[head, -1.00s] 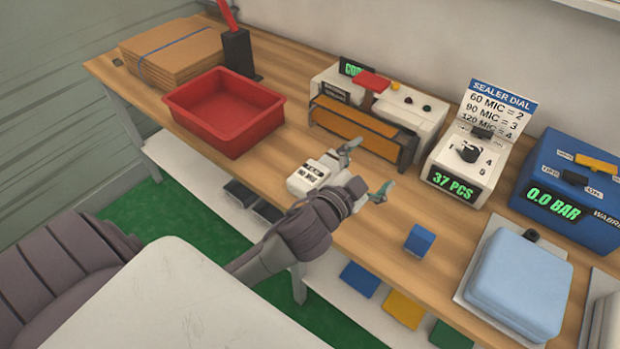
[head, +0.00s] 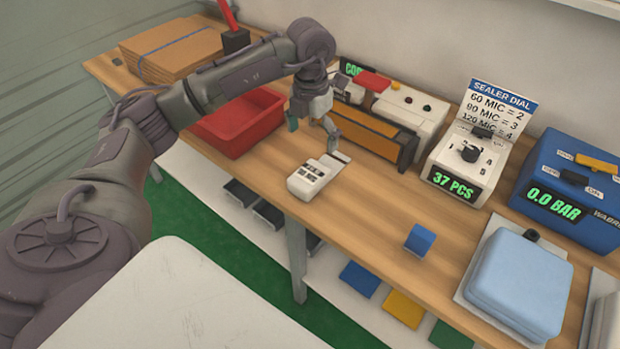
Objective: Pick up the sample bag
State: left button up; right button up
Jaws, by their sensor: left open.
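One finger is over the red tray's right side in the picture, the other close to the packet's far end. I cannot tell whether that finger touches it. My right gripper is not in view.
A red tray (head: 236,140) stands left of the packet. An orange-fronted sealer (head: 362,135) is behind, with a dial box (head: 463,170) and blue vacuum unit (head: 572,190) to the right.

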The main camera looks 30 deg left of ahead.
aim_at(310, 173)
pick_arm(q)
jog(key=f, duration=0.2)
jog(key=f+p, duration=0.1)
jog(key=f, duration=0.5)
jog(key=shift+a+f, duration=0.1)
jog(key=shift+a, duration=0.2)
jog(key=shift+w+a+f+p, duration=0.15)
jog(key=shift+f+p, duration=0.4)
jog(key=shift+f, duration=0.8)
jog(key=shift+w+d+f+p, duration=0.15)
jog(key=shift+f+p, duration=0.35)
jog(key=shift+f, duration=0.85)
jog(key=shift+a, duration=0.1)
jog(key=c, duration=1.2)
jog(key=shift+c, duration=0.4)
jog(key=shift+r, duration=0.15)
